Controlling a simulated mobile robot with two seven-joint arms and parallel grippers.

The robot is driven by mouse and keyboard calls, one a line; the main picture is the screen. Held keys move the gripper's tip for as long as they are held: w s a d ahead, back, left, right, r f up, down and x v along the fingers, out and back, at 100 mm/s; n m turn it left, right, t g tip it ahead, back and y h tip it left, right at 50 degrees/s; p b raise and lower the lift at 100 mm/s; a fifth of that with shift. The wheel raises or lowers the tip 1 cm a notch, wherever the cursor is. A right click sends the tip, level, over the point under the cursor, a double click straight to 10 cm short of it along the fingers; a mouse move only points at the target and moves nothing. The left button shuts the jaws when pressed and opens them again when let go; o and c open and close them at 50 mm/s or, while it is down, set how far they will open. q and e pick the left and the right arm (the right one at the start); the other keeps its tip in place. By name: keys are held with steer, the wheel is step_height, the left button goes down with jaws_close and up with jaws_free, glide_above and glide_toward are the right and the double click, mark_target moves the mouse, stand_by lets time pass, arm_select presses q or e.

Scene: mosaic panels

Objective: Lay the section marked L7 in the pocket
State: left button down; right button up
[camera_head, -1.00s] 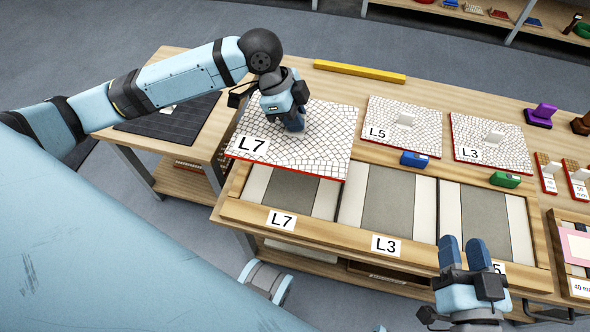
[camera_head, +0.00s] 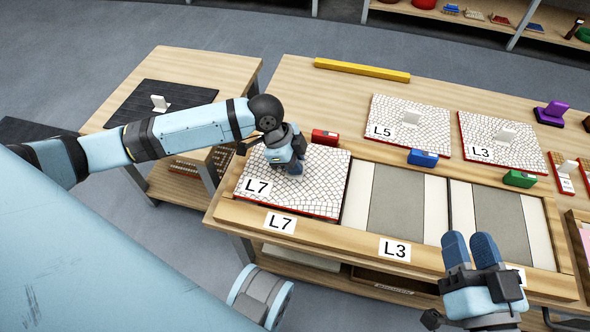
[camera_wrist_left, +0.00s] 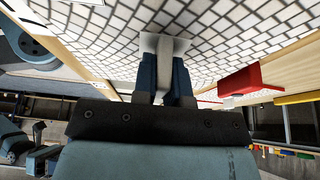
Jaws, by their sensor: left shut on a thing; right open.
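The L7 section (camera_head: 318,183), a white mosaic panel with a red edge, lies over the left pocket of the wooden frame (camera_head: 310,225), above the frame's L7 label (camera_head: 280,222). It looks level and in line with the pocket; I cannot tell whether it rests on the floor of it. My left gripper (camera_head: 292,168) is shut on the panel's pale handle, which shows in the left wrist view (camera_wrist_left: 163,45). The pocket under the panel is hidden. My right gripper (camera_head: 472,250) is open and empty over the front right of the frame.
Two bare pockets, the middle one (camera_head: 396,200) and the right one (camera_head: 500,225), lie to the right. Panels L5 (camera_head: 385,120) and L3 (camera_head: 480,135) lie behind them. Red (camera_head: 325,137), blue (camera_head: 423,157) and green (camera_head: 519,178) blocks stand along the frame's back edge.

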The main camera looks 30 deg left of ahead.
arm_select(q)
steer(key=shift+f, duration=0.9)
arm_select(e)
steer(key=shift+f+g, duration=0.3)
steer(key=shift+f, duration=0.25)
steer(key=shift+r, duration=0.1)
arm_select(q)
steer(key=c, duration=1.2)
jaws_free()
steer(key=shift+o, duration=0.2)
